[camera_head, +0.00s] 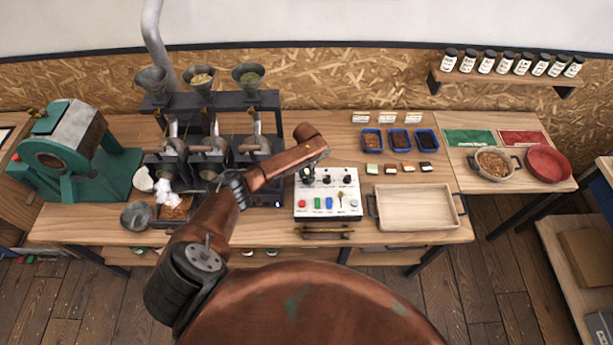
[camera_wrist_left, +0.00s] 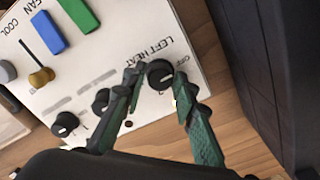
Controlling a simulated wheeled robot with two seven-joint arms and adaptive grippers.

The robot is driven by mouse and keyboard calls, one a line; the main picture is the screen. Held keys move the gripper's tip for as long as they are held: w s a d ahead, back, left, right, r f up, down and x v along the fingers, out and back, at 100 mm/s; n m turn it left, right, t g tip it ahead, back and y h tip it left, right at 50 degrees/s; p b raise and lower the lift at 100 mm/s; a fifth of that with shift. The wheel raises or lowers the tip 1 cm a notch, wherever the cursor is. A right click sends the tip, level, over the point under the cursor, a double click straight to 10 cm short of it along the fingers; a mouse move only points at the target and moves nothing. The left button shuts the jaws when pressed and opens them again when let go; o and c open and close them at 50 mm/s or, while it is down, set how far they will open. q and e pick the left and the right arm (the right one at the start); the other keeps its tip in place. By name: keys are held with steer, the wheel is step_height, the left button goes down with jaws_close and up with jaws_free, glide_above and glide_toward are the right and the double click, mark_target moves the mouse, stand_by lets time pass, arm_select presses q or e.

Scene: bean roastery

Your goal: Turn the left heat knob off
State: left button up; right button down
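The white control panel (camera_head: 318,212) stands on the bench near the middle. In the left wrist view, the black left heat knob (camera_wrist_left: 160,74) sits beside the printed words "LEFT HEAT", with an "OFF" mark close to it. My left gripper (camera_wrist_left: 154,83) is open, with its two green fingers on either side of this knob. A gap shows at one finger; I cannot tell whether the other touches the knob. In the head view, my left gripper (camera_head: 306,173) is at the panel's back left corner and covers much of that knob. My right gripper is out of view.
Other black knobs (camera_wrist_left: 65,123) are on the panel, with a blue switch (camera_wrist_left: 48,32), a green switch (camera_wrist_left: 77,13) and a brass lever (camera_wrist_left: 41,77). A wooden tray (camera_head: 417,207) lies right of the panel. The roasting stand (camera_head: 210,100) is at the left.

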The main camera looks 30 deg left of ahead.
arm_select(q)
steer(key=o, duration=0.4)
steer(key=shift+c, duration=0.2)
steer(key=shift+r, duration=0.15)
step_height(320, 180, up, 12)
steer(key=shift+f, duration=0.2)
stand_by(0.4)
